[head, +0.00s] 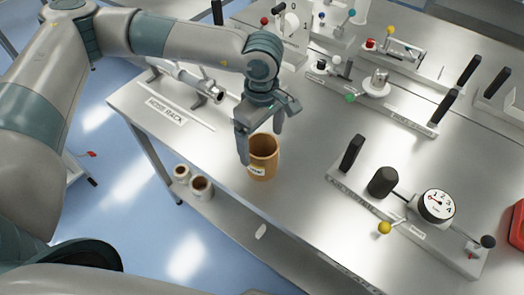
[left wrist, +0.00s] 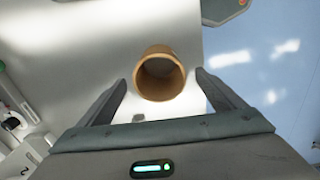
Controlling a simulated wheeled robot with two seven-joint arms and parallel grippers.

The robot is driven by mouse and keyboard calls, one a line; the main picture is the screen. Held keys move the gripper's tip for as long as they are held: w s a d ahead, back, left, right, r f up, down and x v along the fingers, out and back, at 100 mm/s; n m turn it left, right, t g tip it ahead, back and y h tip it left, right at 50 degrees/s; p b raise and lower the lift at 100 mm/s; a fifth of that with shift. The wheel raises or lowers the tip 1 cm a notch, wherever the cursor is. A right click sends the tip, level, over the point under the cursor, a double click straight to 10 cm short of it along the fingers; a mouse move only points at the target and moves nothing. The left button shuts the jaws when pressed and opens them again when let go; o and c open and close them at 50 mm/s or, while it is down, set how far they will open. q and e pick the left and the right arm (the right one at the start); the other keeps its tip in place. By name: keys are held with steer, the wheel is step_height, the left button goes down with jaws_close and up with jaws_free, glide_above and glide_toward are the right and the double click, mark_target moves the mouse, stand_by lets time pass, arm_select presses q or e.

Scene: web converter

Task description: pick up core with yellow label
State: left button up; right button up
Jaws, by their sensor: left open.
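The core (head: 264,160) is a brown, hollow cardboard tube with a pale yellow label on its front. It stands upright on the metal table near the left front edge. In the left wrist view the core (left wrist: 160,74) shows its open end, between and just beyond the two fingertips. My left gripper (head: 262,138) is open at the core, with one finger on its left side and the other behind it. In the left wrist view my left gripper (left wrist: 160,82) has a finger on each side, apart from the tube. My right gripper is not in view.
Two smaller cores (head: 201,187) stand on the lower shelf (head: 205,222). A rack labelled hose rack (head: 172,108) lies left of the gripper. A gauge panel (head: 410,220) with upright black handles stands to the right. The table between core and panel is clear.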

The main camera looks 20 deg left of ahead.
mark_target(262, 156)
arm_select(q)
steer(key=shift+f+p, duration=0.3)
steer(key=shift+f, duration=0.85)
steer(key=shift+f+p, duration=0.8)
steer(key=shift+p, duration=0.3)
step_height(262, 156, down, 3)
steer(key=shift+r+p, duration=0.1)
steer(key=shift+p, duration=0.75)
steer(key=shift+w+f, duration=0.1)
steer(key=shift+f, duration=0.3)
steer(key=c, duration=1.2)
steer(key=shift+r, duration=0.1)
